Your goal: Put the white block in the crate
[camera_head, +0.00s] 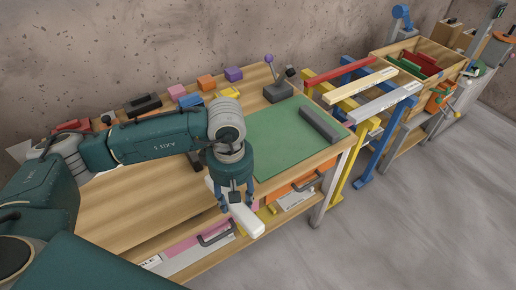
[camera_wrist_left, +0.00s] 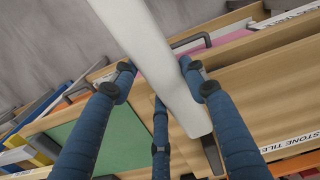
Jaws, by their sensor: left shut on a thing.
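The white block (camera_head: 246,222) is a long white bar. My left gripper (camera_head: 237,202) is shut on it and holds it over the front edge of the wooden bench, tilted towards the lower right. In the left wrist view, the white block (camera_wrist_left: 165,60) runs between the blue fingers of my left gripper (camera_wrist_left: 160,76). A wooden open-topped box (camera_head: 452,72), which looks like the crate, stands at the far right with red and green pieces in it. My right gripper is not in view.
A green mat (camera_head: 270,135) with a grey bar (camera_head: 320,124) lies on the bench. Colored blocks, including a purple one (camera_head: 233,74), stand along its back. Yellow and blue trestles with beams (camera_head: 360,86) stand between the bench and the box. Drawers are below.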

